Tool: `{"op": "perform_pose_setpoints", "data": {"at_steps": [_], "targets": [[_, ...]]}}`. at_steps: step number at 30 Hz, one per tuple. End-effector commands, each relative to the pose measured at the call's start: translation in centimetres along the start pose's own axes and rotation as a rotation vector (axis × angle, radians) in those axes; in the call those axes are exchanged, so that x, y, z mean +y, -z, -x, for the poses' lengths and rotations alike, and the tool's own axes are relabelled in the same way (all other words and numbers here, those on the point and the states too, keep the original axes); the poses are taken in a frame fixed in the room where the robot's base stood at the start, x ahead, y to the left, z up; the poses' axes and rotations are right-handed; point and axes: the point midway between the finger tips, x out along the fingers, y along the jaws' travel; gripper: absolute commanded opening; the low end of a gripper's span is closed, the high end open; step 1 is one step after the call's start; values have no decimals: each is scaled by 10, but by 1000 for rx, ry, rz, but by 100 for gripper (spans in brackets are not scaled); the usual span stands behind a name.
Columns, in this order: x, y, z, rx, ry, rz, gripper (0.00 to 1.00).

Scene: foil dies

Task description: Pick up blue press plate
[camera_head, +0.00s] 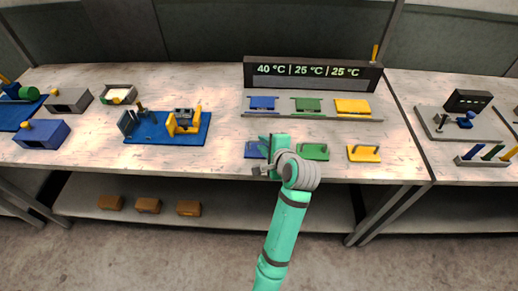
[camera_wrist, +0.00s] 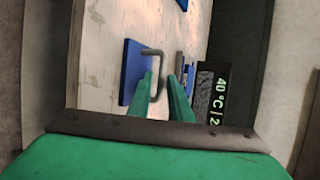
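The blue press plate with a grey U-shaped handle (camera_wrist: 131,68) lies on the table. In the head view the plate (camera_head: 252,150) is at the left of the front row, partly hidden behind my gripper (camera_head: 269,146). In the wrist view my gripper (camera_wrist: 163,78) has its two green fingers apart, with a gap between them. The handle shows at the fingertips, near the gap; I cannot tell whether they touch it. Nothing is visibly clamped.
A green plate (camera_head: 314,152) and a yellow plate (camera_head: 363,154) lie to the right. Behind are a rack with blue (camera_head: 262,103), green (camera_head: 307,104) and yellow (camera_head: 352,106) pieces and a temperature display (camera_head: 312,75). A blue-based fixture (camera_head: 150,130) stands left.

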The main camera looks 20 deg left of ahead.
Motion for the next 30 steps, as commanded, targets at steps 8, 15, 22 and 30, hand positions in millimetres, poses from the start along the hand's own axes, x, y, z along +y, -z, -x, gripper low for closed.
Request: {"op": "perform_pose_setpoints", "data": {"at_steps": [8,15,22,30], "targets": [[-1,0,-28,0,1,2,18],[-1,0,-28,0,1,2,16],[0,0,-28,0,0,1,0],[0,1,-28,1,-1,0,0]]}}
